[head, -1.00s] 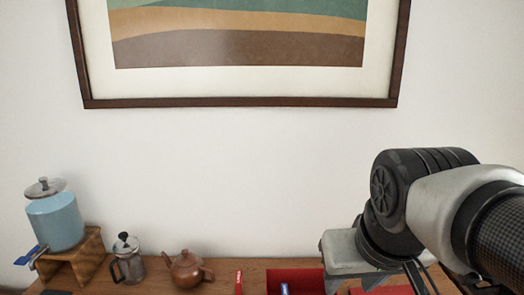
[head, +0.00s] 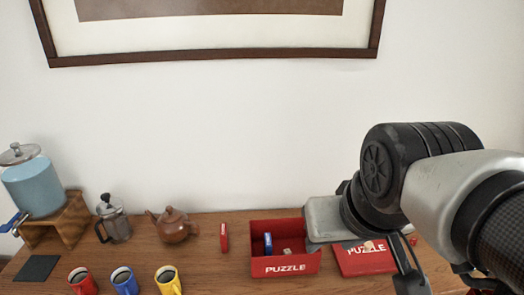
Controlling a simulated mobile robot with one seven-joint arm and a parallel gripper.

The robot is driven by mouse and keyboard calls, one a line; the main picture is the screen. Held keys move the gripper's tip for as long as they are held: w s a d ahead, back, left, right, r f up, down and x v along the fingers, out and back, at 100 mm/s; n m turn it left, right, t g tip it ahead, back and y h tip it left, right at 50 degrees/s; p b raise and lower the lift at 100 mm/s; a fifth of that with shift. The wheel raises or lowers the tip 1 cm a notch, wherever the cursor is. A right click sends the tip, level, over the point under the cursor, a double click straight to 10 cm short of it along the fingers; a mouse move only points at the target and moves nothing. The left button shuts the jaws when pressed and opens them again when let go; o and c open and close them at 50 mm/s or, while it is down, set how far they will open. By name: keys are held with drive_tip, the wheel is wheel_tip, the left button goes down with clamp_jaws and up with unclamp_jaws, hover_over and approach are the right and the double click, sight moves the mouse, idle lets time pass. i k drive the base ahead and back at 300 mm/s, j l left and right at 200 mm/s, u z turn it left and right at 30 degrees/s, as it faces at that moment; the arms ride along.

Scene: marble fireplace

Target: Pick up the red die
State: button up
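A small red object (head: 413,240), probably the red die, lies on the wooden table just right of the red puzzle lid in the head view. It is too small for its faces to show. My gripper (head: 411,277) hangs at the lower right, in front of the lid and close to the red object in the picture. Its finger parts are dark and partly cut off by the lower edge. I cannot tell whether it is open or shut.
A red puzzle box (head: 285,265) holds a blue item and a pale piece. The puzzle lid (head: 350,262) lies beside it.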

sight(414, 241)
drive_tip(key=k+l+z, duration=0.2)
drive_tip(key=z, duration=0.3)
drive_tip(key=k+l+z, duration=0.1)
drive_tip(key=l+z, duration=0.2)
drive_tip(key=z, duration=0.2)
